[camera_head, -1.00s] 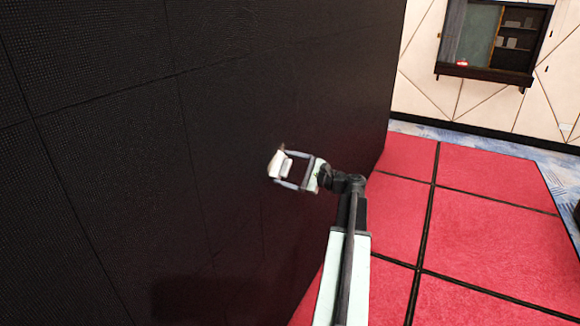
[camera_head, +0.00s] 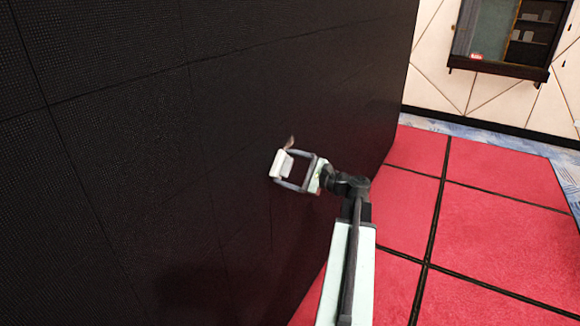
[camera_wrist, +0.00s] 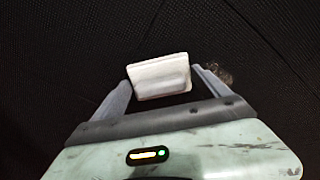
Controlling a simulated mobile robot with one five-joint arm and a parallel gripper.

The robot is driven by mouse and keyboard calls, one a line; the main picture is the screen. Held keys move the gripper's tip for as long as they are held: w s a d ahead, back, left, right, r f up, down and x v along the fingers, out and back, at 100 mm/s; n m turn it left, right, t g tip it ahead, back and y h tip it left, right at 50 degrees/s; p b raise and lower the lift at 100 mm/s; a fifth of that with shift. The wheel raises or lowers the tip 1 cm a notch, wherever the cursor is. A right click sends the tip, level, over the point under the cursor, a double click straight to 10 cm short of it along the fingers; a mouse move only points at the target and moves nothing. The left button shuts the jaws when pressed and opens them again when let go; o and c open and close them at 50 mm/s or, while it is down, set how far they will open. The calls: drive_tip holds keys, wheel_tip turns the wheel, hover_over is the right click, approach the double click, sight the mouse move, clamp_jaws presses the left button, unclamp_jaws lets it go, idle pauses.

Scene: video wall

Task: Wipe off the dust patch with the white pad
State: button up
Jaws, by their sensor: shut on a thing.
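My gripper (camera_head: 284,168) is shut on the white pad (camera_head: 280,163), holding it between the fingertips in front of the black video wall (camera_head: 120,150). The small brownish dust patch (camera_head: 290,142) is on the wall, just above and slightly right of the pad. In the wrist view the white pad (camera_wrist: 158,72) sits between the fingers, and the dust patch (camera_wrist: 218,74) is to its right, by the right finger, which may hide part of it. The pad is close to the wall; I cannot tell whether it touches.
Red floor tiles (camera_head: 490,220) with dark seams lie right of the wall and look clear. A beige wall with a dark-framed window (camera_head: 505,40) stands at the back. The wall around the pad is free of objects.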

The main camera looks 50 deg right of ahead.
sight(282, 157)
drive_tip(key=shift+r+p, duration=1.45)
drive_tip(key=shift+r, duration=0.15)
drive_tip(key=shift+d+f, duration=0.1)
drive_tip(key=shift+f, duration=0.05)
drive_tip(key=shift+w+d, duration=0.3)
drive_tip(key=shift+d, duration=0.65)
drive_tip(key=shift+w+d, duration=0.25)
drive_tip(key=shift+d, duration=0.7)
drive_tip(key=shift+d, duration=0.1)
drive_tip(key=shift+w+d, duration=0.3)
drive_tip(key=shift+d, duration=1)
drive_tip(key=shift+w+d, duration=0.25)
drive_tip(key=shift+d, duration=1)
drive_tip(key=shift+w+d, duration=0.3)
drive_tip(key=shift+d, duration=1)
drive_tip(key=shift+w, duration=0.1)
drive_tip(key=shift+a, duration=0.2)
